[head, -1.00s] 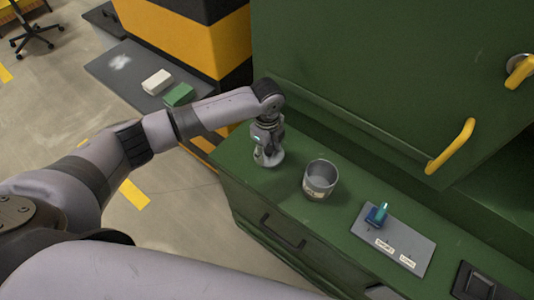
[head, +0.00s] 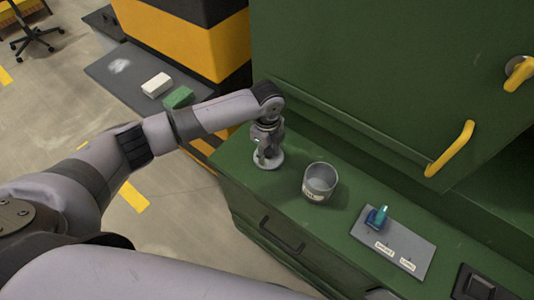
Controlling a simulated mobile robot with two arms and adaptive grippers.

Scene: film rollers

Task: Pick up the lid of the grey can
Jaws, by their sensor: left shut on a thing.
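The grey can (head: 319,184) stands open on the green cabinet top, its inside visible from above. Its lid (head: 270,160), a light grey disc, is at the fingertips of my left gripper (head: 267,154), to the left of the can. The gripper points down and is shut on the lid. The lid lies at or very near the cabinet top; I cannot tell whether it touches. My right gripper is not in view.
Right of the can, a grey plate (head: 405,245) with two labels carries a blue-and-teal item (head: 377,216). A dark square item (head: 478,284) sits at the lower right. A green panel with a yellow handle (head: 450,149) rises behind. White and green blocks lie on a grey surface.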

